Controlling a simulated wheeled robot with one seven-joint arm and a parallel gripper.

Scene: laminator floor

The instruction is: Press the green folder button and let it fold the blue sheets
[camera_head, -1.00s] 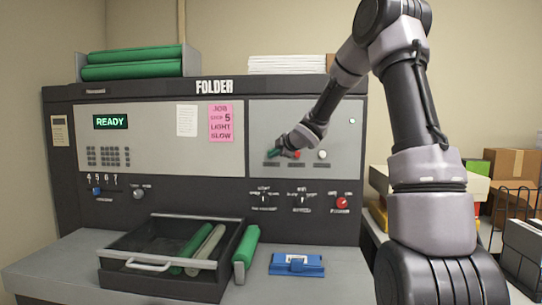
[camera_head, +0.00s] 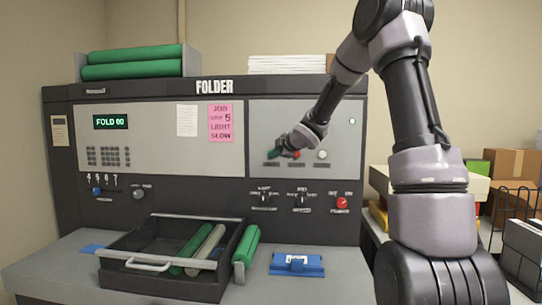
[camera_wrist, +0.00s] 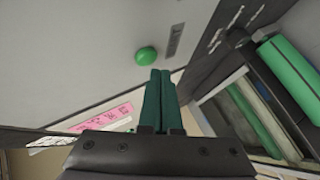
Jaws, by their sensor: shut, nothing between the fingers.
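The folder machine (camera_head: 75,115) stands against the back wall, and its display (camera_head: 110,122) shows green text that looks like "FOLD 60". The round green button (camera_wrist: 146,54) shows in the wrist view on the grey panel, just beyond and left of my fingertips. My gripper (camera_head: 275,153) is at the right-hand panel in the head view and hides the green button there. Its green fingers (camera_wrist: 161,76) are shut with nothing between them. I cannot tell whether they touch the button.
Red (camera_head: 296,154) and white (camera_head: 322,154) buttons sit right of my gripper. The black tray (camera_head: 150,283) holds green and grey rolls, with a green roll (camera_head: 246,246) beside it. A blue device (camera_head: 297,264) lies on the bench. Boxes (camera_head: 512,163) stand at right.

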